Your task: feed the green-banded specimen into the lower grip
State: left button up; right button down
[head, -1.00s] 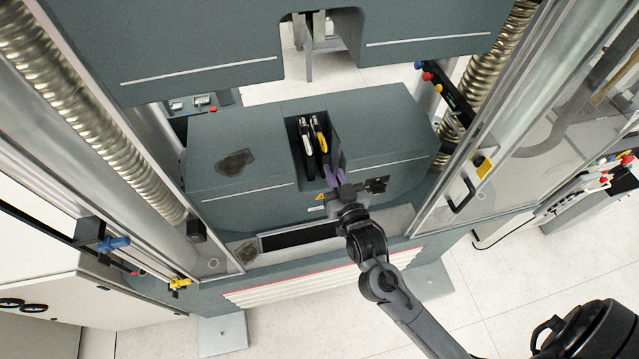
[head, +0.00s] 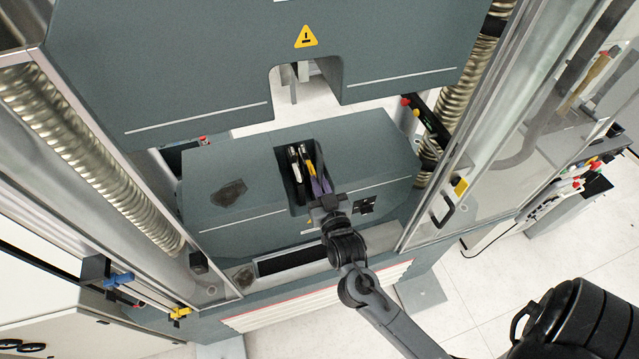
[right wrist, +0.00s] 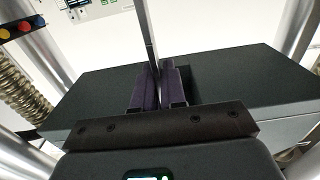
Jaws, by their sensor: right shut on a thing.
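The lower grip (head: 297,168) is in the slot of the grey-green lower block; black parts with silver and yellow tops show there. My right gripper (head: 319,187) is at the front right of this slot, its purple pads partly inside the recess. In the right wrist view, the purple pads of my right gripper (right wrist: 158,88) are closed around a thin grey upright strip, the specimen (right wrist: 149,30), which rises out of the top of the picture. Its green band does not show, and its lower end is hidden. My left gripper is not in view.
The large grey-green upper crosshead (head: 200,75) hangs above the lower block (head: 235,165). Ribbed columns (head: 95,150) stand at both sides. A clear door with a black handle (head: 447,210) stands at the right.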

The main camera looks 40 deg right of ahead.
jog(key=shift+w, duration=0.15)
jog(key=b+x, duration=0.8)
jog(key=x, duration=1.5)
jog(key=shift+d+f, duration=0.25)
dwell(1.2)
jog(key=shift+w, duration=0.25)
dwell(0.5)
jog(key=shift+f, duration=0.15)
dwell(0.5)
jog(key=shift+f, duration=0.15)
dwell(0.4)
